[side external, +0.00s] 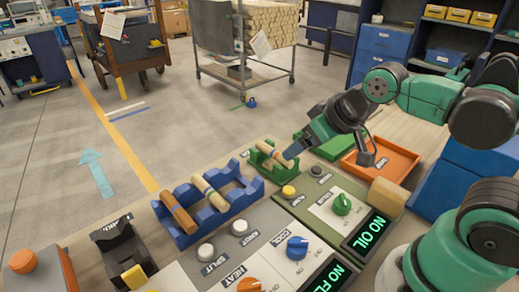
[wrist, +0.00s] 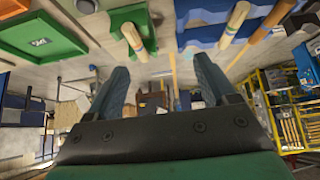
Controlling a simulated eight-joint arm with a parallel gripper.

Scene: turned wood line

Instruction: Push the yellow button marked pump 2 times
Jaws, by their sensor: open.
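The yellow button (side external: 289,190) sits on the green-edged control panel (side external: 310,211), with a small label beside it that is hard to read. I do not make it out in the wrist view. My gripper (side external: 328,156) is open and empty, above and behind the panel. One finger reaches left near the small green rack, above and apart from the yellow button; the other points down to the right. In the wrist view my gripper (wrist: 158,70) shows both fingers wide apart with nothing between them.
The panel also has a dark button (side external: 317,171), a green knob (side external: 342,204) and a "NO OIL" display (side external: 367,233). A green rack (side external: 267,160) and a blue rack (side external: 222,207) hold turned wood pieces. An orange tray (side external: 392,168) lies right; a grey panel (side external: 236,250) stands in front.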

